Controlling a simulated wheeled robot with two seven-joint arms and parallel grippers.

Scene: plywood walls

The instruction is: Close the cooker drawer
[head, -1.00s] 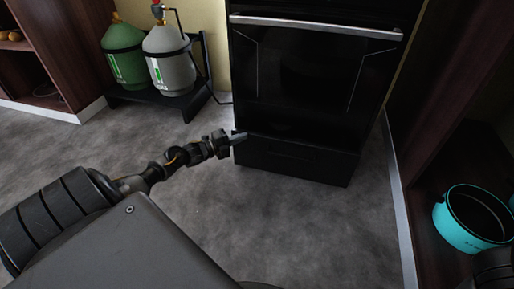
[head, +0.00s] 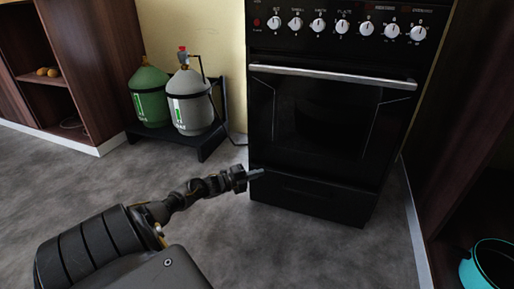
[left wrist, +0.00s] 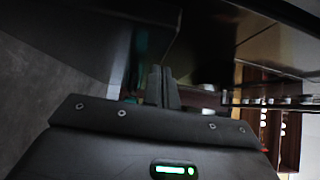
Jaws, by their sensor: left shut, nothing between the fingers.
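The black cooker (head: 325,110) stands in the middle of the head view, with its oven door shut under a silver handle. Its drawer (head: 312,200) is the low black panel at the bottom. The drawer looks flush or nearly flush with the front; I cannot tell whether a small gap is left. My left gripper (head: 256,174) is shut and empty at the drawer's upper left corner, very near or touching it. In the left wrist view its fingers (left wrist: 161,88) are together beside a dark, shiny surface. My right gripper is not in view.
A green gas bottle (head: 150,97) and a grey one (head: 189,101) stand on a low black rack left of the cooker. A brown shelf unit (head: 112,70) is farther left. A turquoise pot (head: 478,266) sits at the lower right. The floor before the cooker is clear.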

